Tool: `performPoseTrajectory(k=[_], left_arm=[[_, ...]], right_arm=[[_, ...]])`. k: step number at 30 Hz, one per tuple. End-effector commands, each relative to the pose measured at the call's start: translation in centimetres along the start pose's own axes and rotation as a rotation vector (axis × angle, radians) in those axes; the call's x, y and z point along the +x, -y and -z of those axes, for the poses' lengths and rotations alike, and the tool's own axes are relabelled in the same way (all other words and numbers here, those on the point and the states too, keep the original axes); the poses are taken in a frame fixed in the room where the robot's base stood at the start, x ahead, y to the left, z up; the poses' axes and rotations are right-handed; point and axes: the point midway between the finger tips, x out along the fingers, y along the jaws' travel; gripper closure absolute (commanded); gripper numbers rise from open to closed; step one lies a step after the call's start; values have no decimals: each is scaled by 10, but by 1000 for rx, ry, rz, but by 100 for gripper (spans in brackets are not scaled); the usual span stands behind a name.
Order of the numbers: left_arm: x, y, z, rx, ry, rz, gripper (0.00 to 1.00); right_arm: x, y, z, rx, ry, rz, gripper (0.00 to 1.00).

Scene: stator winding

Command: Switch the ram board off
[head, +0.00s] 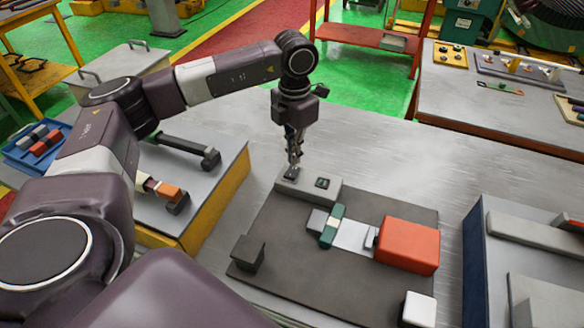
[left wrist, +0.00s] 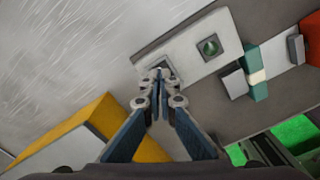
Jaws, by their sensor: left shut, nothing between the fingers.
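The ram board (head: 300,262) is a dark plate on the metal table, with a red-orange block (head: 408,245) at its right and a green clamp-like piece (head: 332,227) in its middle. A light grey control box (head: 331,194) sits at its far left edge. The box carries a dark switch (head: 290,175) on the left and a dark square with a green spot (head: 322,183) on the right. My left gripper (head: 294,166) is shut and empty, fingertips down at the switch. In the left wrist view, the fingertips (left wrist: 160,76) partly cover the switch; contact is unclear.
A blue-walled tray (head: 474,262) is at the right. A yellow-sided stand (head: 222,200) is left of the board. The table behind the box is clear.

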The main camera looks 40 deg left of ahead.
Motion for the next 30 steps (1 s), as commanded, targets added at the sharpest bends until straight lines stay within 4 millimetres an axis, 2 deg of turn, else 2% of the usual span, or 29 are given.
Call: performPoseTrajectory(k=[1, 16, 30], left_arm=[[-8, 0, 0, 0, 1, 0, 100], [-47, 0, 0, 0, 1, 0, 100], [-48, 0, 0, 0, 0, 0, 100]], right_arm=[[-6, 0, 0, 0, 0, 0, 100], [-31, -1, 3, 0, 0, 0, 100], [-31, -1, 3, 0, 0, 0, 100]])
